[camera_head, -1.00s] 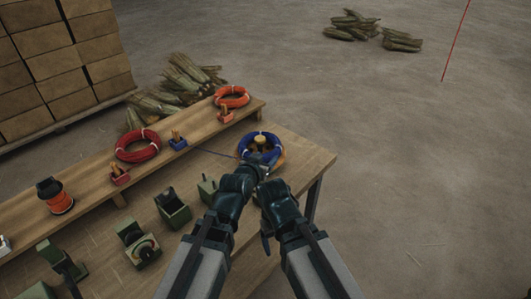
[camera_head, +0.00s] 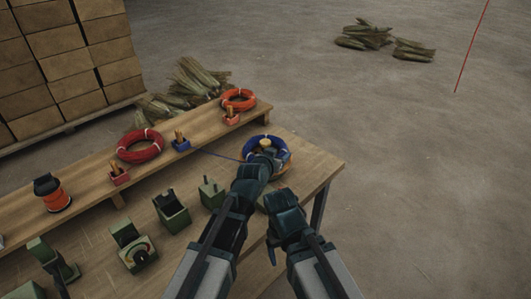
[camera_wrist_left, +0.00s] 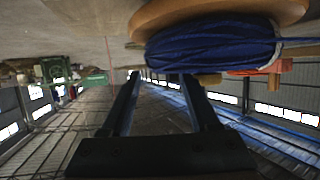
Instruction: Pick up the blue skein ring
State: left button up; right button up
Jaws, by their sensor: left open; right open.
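The blue skein ring (camera_head: 250,142) sits around a pale wooden post on a round wooden base at the right end of the workbench. In the left wrist view it shows close up as a thick blue coil (camera_wrist_left: 210,50) against a wooden disc (camera_wrist_left: 205,14). A blue strand runs left from it. My left gripper (camera_head: 273,158) is at the ring's near right side, partly covering it. Its two fingers (camera_wrist_left: 163,80) are apart, with no coil seen between them. My right gripper (camera_head: 272,250) hangs lower, near the bench's front edge; its fingertips are hard to make out.
A red ring (camera_head: 139,146) and an orange ring (camera_head: 239,99) lie on the raised shelf (camera_head: 90,185) with small boxes and an orange spool (camera_head: 53,194). Several green devices (camera_head: 171,212) stand along the bench.

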aim_at(282, 150)
pick_arm(q)
jog(key=b+x, duration=0.1)
jog(key=x, duration=0.3)
jog(key=shift+w+f, duration=0.15)
grip_shut()
